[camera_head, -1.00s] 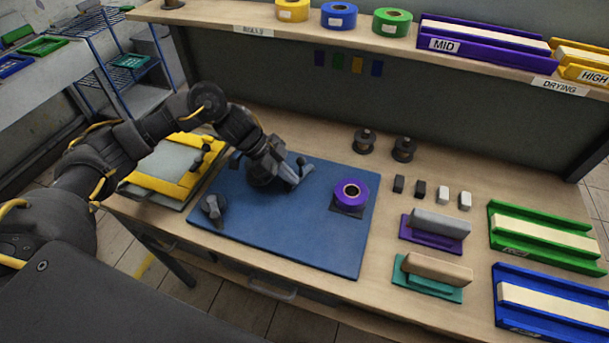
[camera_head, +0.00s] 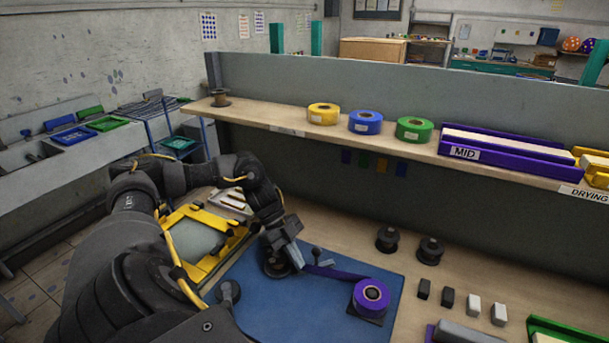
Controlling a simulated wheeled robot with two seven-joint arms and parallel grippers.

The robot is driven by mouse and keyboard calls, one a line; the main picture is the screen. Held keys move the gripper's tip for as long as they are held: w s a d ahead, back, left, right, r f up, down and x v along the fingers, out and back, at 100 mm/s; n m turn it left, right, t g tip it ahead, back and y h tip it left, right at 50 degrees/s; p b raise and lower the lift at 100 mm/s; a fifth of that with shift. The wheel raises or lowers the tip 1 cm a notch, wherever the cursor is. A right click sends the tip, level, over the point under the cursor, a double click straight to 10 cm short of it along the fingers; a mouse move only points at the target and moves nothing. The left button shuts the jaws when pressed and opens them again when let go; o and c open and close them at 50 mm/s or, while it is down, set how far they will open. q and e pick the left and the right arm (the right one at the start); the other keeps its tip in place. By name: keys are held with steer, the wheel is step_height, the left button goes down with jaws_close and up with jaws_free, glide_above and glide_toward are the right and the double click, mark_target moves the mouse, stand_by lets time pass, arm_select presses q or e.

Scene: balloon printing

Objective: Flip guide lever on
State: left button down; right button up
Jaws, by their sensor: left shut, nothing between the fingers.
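A small grey lever with a round knob (camera_head: 316,253) stands on the blue board (camera_head: 300,308), near its far edge; I take it to be the guide lever. My left gripper (camera_head: 293,254) is shut and empty, pointing down just left of this lever. I cannot tell whether its fingertips touch it. A purple ribbon (camera_head: 335,272) runs from the purple roll (camera_head: 371,294) leftward to the lever's foot. A dark round part (camera_head: 276,265) beside the gripper is partly hidden. My right gripper is not in view.
A dark knob (camera_head: 229,291) stands at the board's left. A yellow frame (camera_head: 208,264) lies beyond it. Two dark spools (camera_head: 387,239) stand to the right. A shelf (camera_head: 272,121) with yellow, blue and green rolls (camera_head: 413,129) overhangs the back. The bench between spools and board is clear.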

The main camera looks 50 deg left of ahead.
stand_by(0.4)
arm_select(q)
steer(key=shift+d+r+p, duration=0.1)
steer(key=shift+d+p, duration=0.35)
steer(key=shift+p, duration=0.05)
steer(key=d+p, duration=0.2)
steer(key=d, duration=0.1)
steer(key=shift+w+d+r, duration=0.1)
steer(key=shift+w+r, duration=0.1)
steer(key=shift+w+a+r+b, duration=0.1)
steer(key=shift+a+r+b, duration=0.1)
steer(key=shift+a+b, duration=0.55)
steer(key=b+v, duration=0.2)
steer(key=v, duration=0.6)
steer(key=shift+r, duration=0.35)
steer(key=shift+d, duration=0.1)
